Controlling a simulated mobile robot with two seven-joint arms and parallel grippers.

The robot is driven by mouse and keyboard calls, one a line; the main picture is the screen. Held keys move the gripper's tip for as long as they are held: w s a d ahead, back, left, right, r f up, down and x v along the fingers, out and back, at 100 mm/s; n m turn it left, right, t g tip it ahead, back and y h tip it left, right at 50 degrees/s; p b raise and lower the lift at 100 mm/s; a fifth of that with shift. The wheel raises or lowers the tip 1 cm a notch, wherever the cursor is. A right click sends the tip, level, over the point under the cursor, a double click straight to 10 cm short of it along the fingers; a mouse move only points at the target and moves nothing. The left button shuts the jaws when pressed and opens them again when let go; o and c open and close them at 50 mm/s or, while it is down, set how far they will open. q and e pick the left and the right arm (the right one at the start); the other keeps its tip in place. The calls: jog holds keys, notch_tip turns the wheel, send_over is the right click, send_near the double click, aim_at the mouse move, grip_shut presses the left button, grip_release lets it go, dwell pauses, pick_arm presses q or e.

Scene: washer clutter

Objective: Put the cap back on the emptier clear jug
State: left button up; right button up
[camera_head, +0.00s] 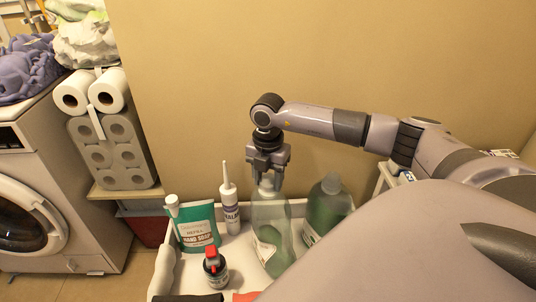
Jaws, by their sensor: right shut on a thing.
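Two clear jugs stand side by side in a white tray (187,262). The left jug (271,212) looks the emptier, with its upper part pale and see-through and a label low on its side. The right jug (325,208) shows green contents higher up. My right gripper (268,182) points down right over the left jug's mouth. It is shut on a small pale piece that looks like the cap, mostly hidden by the fingers. I cannot tell whether the cap touches the neck. My left gripper is not in view.
A teal hand soap pouch (197,229), a white nozzle tube (230,210) and a dark bottle with a red top (214,268) stand left of the jugs. A washer (50,215) and paper rolls (112,155) are at left. My right arm spans the right side.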

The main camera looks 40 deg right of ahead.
jog(key=m+p, duration=0.3)
jog(key=m, duration=0.3)
jog(key=shift+m+p, duration=0.4)
jog(key=shift+m, duration=0.2)
jog(key=o, duration=1.1)
jog(key=shift+c, duration=0.2)
jog(key=shift+c, duration=0.7)
